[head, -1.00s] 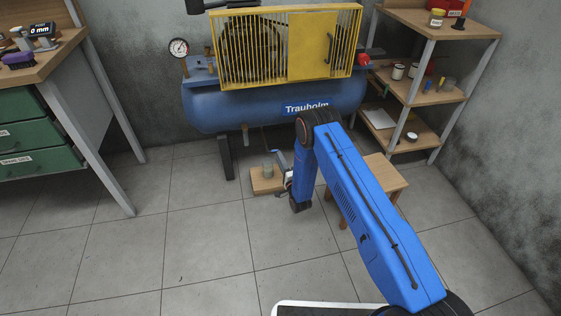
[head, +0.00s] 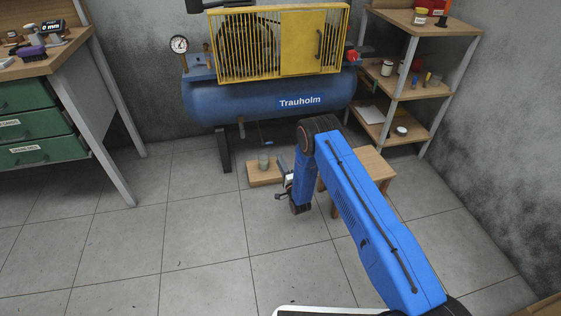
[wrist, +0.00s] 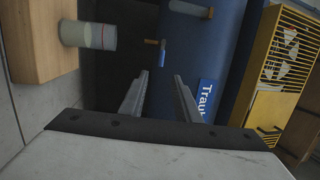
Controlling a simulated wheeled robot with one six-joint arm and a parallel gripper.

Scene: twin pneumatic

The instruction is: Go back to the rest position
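My gripper (wrist: 161,78) is open in the wrist view, its two fingers apart with nothing between them. The blue compressor tank (head: 270,100), labelled Trauholm, stands by the back wall; it also shows in the wrist view (wrist: 222,35). A drain pipe with a blue handle (wrist: 162,52) hangs under the tank, beyond my fingertips and apart from them. In the head view my gripper (head: 279,190) is low, in front of the tank and beside the wooden block; my wrist partly hides it.
A jar (head: 264,161) stands on a low wooden block (head: 262,178) under the tank. A wooden stool (head: 372,166) is just right of my arm, partly hidden. Shelves (head: 425,88) stand at the right and a workbench (head: 60,52) at the left. The floor at front left is clear.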

